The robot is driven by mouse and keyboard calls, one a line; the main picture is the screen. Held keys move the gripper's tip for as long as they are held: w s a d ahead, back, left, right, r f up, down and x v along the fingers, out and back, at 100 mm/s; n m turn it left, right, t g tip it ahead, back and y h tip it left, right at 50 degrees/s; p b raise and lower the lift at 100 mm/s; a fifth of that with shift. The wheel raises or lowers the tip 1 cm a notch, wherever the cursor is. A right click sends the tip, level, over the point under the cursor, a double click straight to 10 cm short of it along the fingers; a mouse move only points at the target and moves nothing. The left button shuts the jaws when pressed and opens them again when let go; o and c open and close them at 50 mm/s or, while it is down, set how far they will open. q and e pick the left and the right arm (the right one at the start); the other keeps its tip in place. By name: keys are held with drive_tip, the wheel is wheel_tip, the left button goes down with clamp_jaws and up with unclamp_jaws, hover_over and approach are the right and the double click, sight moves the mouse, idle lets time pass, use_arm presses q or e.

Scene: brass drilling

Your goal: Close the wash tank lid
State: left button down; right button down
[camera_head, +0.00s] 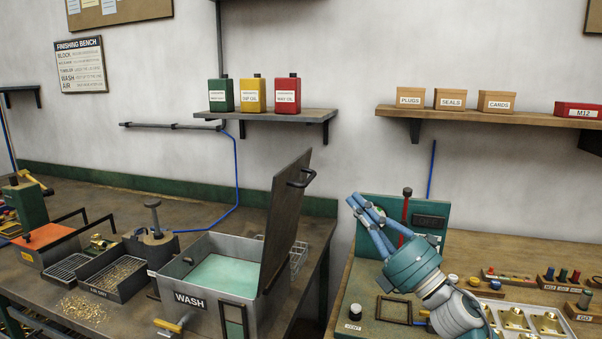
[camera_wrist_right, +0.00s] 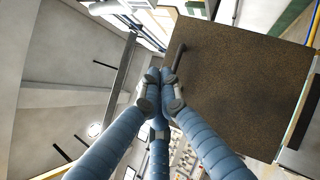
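The grey wash tank (camera_head: 188,299), labelled WASH, stands on the left bench with pale green liquid (camera_head: 222,274) inside. Its dark lid (camera_head: 283,225) stands open, nearly upright, at the tank's right side. A black handle (camera_head: 300,179) is near the lid's top edge. My right gripper (camera_head: 358,200) is right of the lid and apart from the handle in the head view. In the right wrist view, a brown panel that looks like the lid (camera_wrist_right: 235,85) fills the right side, with a dark bar like its handle (camera_wrist_right: 178,57) just beyond my fingertips (camera_wrist_right: 160,98). The fingers are together and empty. My left gripper is out of view.
A trough of brass chips (camera_head: 118,275) and an orange-topped box (camera_head: 45,240) sit left of the tank. A wire basket (camera_head: 298,257) is behind the lid. A green-backed fixture (camera_head: 430,218) stands behind my right gripper. A shelf with oil cans (camera_head: 265,116) hangs above.

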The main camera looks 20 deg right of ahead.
wheel_tip(320, 180, up, 5)
drive_tip(key=s+a+n+g+y, duration=0.15)
drive_tip(key=n+g+y, duration=0.45)
drive_tip(key=n, duration=0.6)
drive_tip(key=n+g+p, duration=0.5)
drive_tip(key=n+p, duration=0.1)
drive_tip(key=p, duration=0.1)
approach(287, 168)
drive_tip(key=f+x, duration=0.1)
drive_tip(key=x, duration=0.5)
drive_tip(key=shift+w+a+r+p, duration=0.35)
drive_tip(key=shift+a+r, duration=0.05)
drive_tip(key=shift+r, duration=0.1)
